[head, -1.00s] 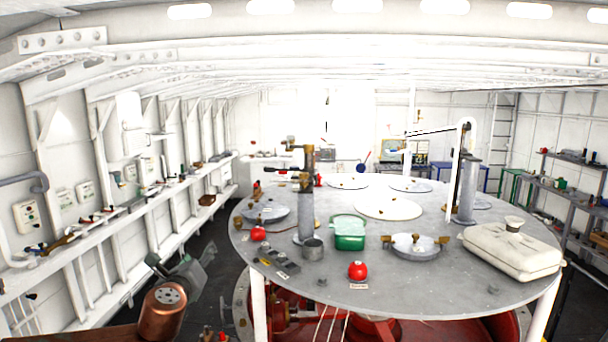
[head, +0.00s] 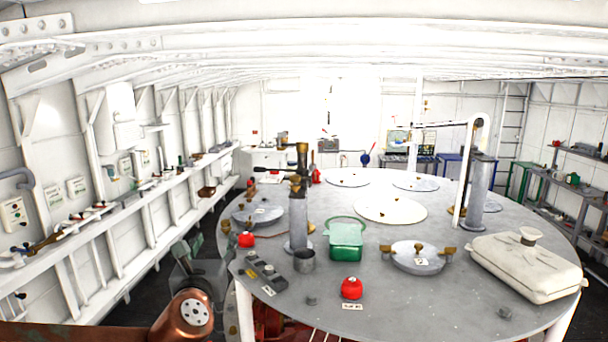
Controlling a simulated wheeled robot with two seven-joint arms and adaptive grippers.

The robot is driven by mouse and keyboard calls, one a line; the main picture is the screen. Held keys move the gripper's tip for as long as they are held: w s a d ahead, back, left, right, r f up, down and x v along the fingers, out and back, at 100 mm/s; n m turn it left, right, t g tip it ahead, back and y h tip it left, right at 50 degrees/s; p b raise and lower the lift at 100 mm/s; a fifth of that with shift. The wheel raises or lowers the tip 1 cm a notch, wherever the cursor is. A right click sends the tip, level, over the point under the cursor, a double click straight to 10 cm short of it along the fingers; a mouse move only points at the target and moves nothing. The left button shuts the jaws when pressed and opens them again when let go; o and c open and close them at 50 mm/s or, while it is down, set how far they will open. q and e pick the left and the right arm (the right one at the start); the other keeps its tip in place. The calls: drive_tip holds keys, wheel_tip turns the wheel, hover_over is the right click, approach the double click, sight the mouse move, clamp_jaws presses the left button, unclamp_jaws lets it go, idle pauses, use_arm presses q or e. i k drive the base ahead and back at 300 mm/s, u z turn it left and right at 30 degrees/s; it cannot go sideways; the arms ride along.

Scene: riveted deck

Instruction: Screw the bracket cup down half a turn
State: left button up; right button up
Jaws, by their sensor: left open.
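A small grey metal cup (head: 304,261) is at the foot of the upright grey post (head: 298,222) on the round grey table. It appears to be the bracket cup. It looks upright, and its thread and how it is fixed cannot be made out. My left gripper (head: 202,250) is open and empty, left of the table's edge and well apart from the cup. My copper-coloured wrist hides part of it. My right gripper is not in view.
The round table (head: 390,300) also holds a green container (head: 346,240), a red ball-like object (head: 351,288), a dark switch block (head: 265,272), a lidded fitting (head: 418,260) and a cream canister (head: 525,265). A cluttered wall shelf (head: 120,215) runs along the left.

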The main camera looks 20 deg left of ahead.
sight(295, 180)
drive_tip(key=i, duration=1.5)
